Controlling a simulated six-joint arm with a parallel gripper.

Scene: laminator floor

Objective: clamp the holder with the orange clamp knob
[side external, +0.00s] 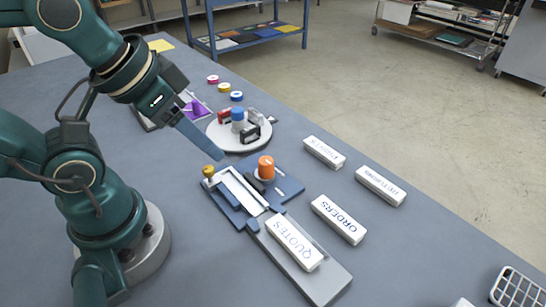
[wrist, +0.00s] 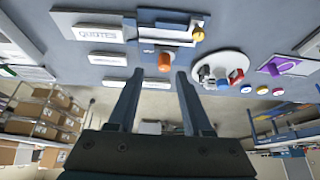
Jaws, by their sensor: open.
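The orange clamp knob (side external: 266,167) stands upright on the blue holder base (side external: 286,189), beside a white-edged frame (side external: 236,190). A brass knob (side external: 208,171) sits at the base's left corner. My gripper (side external: 220,155) is above the table, up and left of the orange knob and apart from it; only one finger shows clearly there. In the wrist view my gripper (wrist: 160,75) is open with nothing between its fingers. The orange knob (wrist: 164,62) appears beyond the fingertips, in the gap between them. The brass knob (wrist: 198,34) is to its right.
A white block marked QUOTES (side external: 295,242) lies on a grey plate (side external: 336,284) beside the holder. A block marked ORDERS (side external: 338,220) and two more white blocks lie to the right. A round white tray (side external: 222,140) with stampers stands behind the holder, near coloured rolls (side external: 224,87).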

